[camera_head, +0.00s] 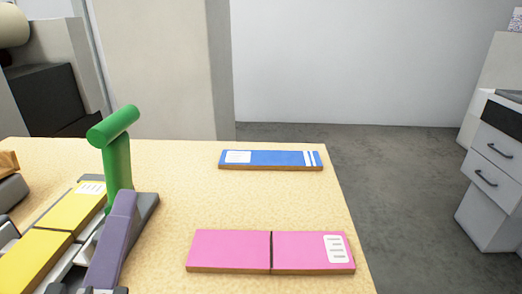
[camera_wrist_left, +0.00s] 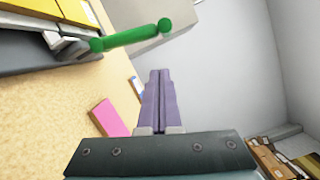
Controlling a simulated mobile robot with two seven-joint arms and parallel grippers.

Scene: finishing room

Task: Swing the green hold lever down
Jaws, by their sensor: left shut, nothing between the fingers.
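The green hold lever (camera_head: 118,165) stands upright at the left of the table, with a round crossbar handle at its top. In the left wrist view the lever (camera_wrist_left: 130,38) lies across the upper left, beyond and left of the fingertips. My left gripper (camera_head: 125,198) has purple fingers pressed together with nothing between them. In the head view the fingers overlap the lever's foot and hide part of its base. In the left wrist view the gripper (camera_wrist_left: 159,73) shows a gap to the lever. My right gripper is not in view.
Yellow boards (camera_head: 35,258) lie in a grey fixture at the left. A pink board (camera_head: 230,250) with a dark band lies at the front, and a blue board (camera_head: 270,160) near the back edge. Table between them is clear. A white drawer cabinet (camera_head: 492,160) stands at right.

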